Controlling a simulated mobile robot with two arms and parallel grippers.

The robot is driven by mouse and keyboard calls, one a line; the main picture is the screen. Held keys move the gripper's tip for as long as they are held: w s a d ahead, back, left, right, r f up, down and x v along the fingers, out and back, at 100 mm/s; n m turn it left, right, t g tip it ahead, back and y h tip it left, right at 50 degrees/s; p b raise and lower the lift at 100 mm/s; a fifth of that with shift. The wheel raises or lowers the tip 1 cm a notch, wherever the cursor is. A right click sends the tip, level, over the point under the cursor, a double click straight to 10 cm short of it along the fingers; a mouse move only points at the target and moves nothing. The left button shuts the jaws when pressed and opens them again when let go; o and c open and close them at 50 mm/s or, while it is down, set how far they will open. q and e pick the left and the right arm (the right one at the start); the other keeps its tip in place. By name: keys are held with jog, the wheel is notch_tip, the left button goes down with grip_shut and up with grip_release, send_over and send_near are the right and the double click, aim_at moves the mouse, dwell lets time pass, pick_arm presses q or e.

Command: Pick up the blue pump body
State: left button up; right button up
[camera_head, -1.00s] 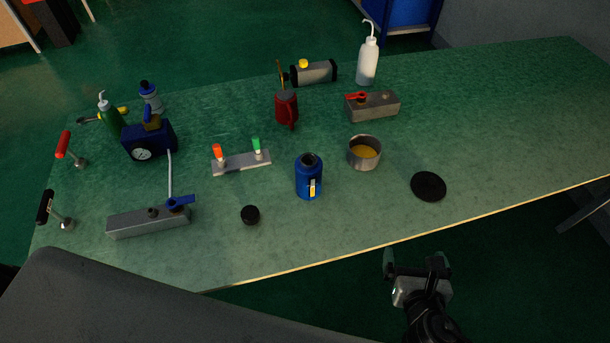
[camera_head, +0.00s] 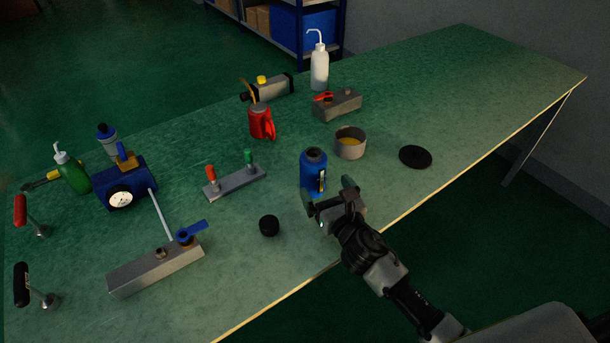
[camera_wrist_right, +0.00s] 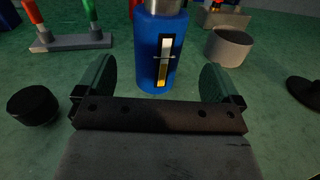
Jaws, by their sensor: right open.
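The blue pump body (camera_head: 312,170) stands upright on the green bench near its front edge. It is a blue cylinder with a dark open top and a small sight gauge on its side. My right gripper (camera_head: 328,191) is open and empty just in front of it, at the bench edge. In the right wrist view the blue pump body (camera_wrist_right: 160,50) stands centred beyond the two spread fingers (camera_wrist_right: 157,84), and no contact shows. My left gripper is not in view.
A black cap (camera_head: 269,226) lies left of the pump body. A metal cup (camera_head: 350,150) and a black disc (camera_head: 415,157) are to its right. A block with red and green knobs (camera_head: 238,182) and a red can (camera_head: 261,122) stand behind. The right bench end is clear.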

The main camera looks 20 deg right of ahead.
aim_at(313, 169)
jog(key=shift+w, duration=0.7)
jog(key=shift+w+a, duration=0.15)
jog(key=shift+w, duration=0.1)
jog(key=shift+w+a, duration=0.1)
jog(key=shift+w, duration=0.2)
jog(key=w, duration=0.4)
jog(key=shift+w+a+f, duration=0.15)
jog(key=shift+w+a, duration=0.2)
jog(key=c, duration=1.2)
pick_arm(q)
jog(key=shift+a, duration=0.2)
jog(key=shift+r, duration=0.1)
pick_arm(e)
jog(key=shift+r, duration=0.2)
